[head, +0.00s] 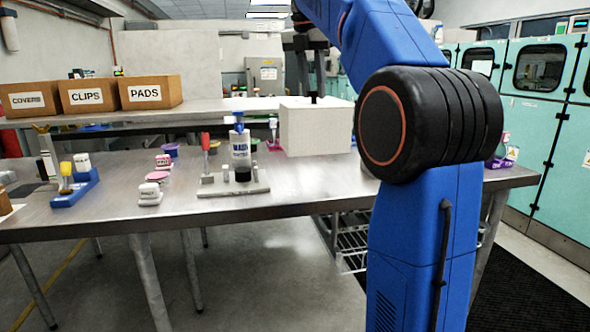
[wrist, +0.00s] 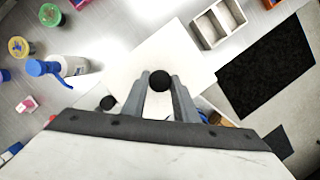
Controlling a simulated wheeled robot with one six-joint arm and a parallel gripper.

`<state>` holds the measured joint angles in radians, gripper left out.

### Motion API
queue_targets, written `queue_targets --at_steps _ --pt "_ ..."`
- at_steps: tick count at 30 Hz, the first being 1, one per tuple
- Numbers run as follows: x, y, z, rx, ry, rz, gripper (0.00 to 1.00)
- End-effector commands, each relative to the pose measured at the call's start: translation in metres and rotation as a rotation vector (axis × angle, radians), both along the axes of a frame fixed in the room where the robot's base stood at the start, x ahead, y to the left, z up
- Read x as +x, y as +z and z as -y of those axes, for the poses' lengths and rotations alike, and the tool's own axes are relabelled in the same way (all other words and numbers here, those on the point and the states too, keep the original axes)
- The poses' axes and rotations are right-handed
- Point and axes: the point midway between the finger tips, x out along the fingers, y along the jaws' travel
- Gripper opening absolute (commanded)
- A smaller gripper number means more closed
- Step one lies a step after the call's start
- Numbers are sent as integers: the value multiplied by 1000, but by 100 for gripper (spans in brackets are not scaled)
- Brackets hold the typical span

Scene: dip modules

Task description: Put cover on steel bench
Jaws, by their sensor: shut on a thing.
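The white, box-shaped cover (head: 315,130) appears over the right part of the steel bench (head: 320,188) in the head view. It is upright; whether its lower edge touches the bench, I cannot tell. In the wrist view the cover's flat white top (wrist: 185,50) lies below my gripper (wrist: 160,84). The gripper's grey fingers are shut on the black knob (wrist: 160,81) of the cover. In the head view my blue arm stands in front of the bench's right part and hides some of it.
Labelled boxes (head: 150,92) sit on the shelf behind. A blue holder (head: 75,188) is at the far left.

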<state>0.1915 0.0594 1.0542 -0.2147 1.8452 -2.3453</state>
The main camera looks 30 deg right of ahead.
Motion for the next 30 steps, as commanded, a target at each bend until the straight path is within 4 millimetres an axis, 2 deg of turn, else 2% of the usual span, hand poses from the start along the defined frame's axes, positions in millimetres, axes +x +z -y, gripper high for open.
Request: queue_targets --at_steps 9,16,22,30 --pt "-2 -46 0 1 0 -2 0" --pt "-1 -65 0 0 0 -1 0" --pt "-1 -90 0 0 1 -2 0" --pt "0 -96 0 0 0 0 0"
